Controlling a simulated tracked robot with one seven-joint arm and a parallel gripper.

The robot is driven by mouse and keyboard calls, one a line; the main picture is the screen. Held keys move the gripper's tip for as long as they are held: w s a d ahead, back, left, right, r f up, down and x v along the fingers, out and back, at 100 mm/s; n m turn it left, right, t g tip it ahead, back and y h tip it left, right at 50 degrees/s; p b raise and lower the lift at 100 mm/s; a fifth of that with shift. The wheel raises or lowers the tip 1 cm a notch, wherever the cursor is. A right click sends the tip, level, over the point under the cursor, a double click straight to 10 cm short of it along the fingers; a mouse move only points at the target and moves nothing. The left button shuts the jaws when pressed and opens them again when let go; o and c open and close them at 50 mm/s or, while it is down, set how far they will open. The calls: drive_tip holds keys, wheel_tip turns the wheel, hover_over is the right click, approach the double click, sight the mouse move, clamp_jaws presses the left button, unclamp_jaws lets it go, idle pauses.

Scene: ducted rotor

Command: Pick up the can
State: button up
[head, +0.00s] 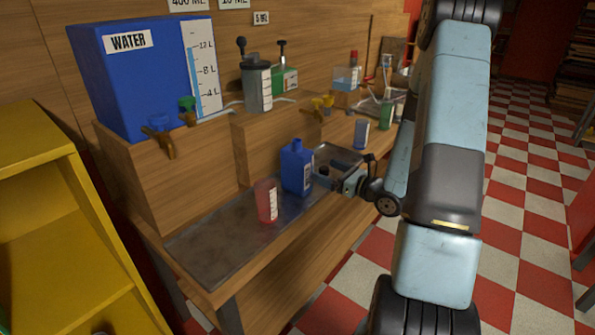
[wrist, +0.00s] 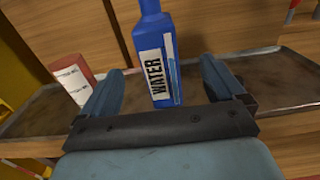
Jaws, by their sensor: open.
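A blue can-like bottle (head: 297,168) with a narrow neck and a WATER label stands upright on the metal tray of the wooden bench. In the wrist view this blue can (wrist: 158,62) is straight ahead, between the lines of my two fingers. My gripper (wrist: 161,75) is open and empty, with one finger to each side of the can's picture. In the head view my gripper (head: 347,183) is just right of the can, low over the tray. I cannot tell whether the fingers reach around the can. The can's lowest part is partly hidden by my gripper in the wrist view.
A red, white-labelled container (head: 267,200) stands left of the can; it also shows in the wrist view (wrist: 74,80). The metal tray (head: 215,240) is bare at its left. A large blue WATER tank (head: 125,75) and taps sit on the shelf behind.

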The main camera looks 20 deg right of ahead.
sight(310, 164)
drive_tip(key=x, duration=0.7)
drive_tip(key=shift+w+a, duration=0.15)
drive_tip(key=shift+a, duration=0.1)
drive_tip(key=shift+f+x, duration=0.2)
drive_tip(key=shift+x, duration=1.1)
drive_tip(key=shift+f+x, duration=0.2)
drive_tip(key=shift+x, duration=1.1)
drive_tip(key=c, duration=1.7)
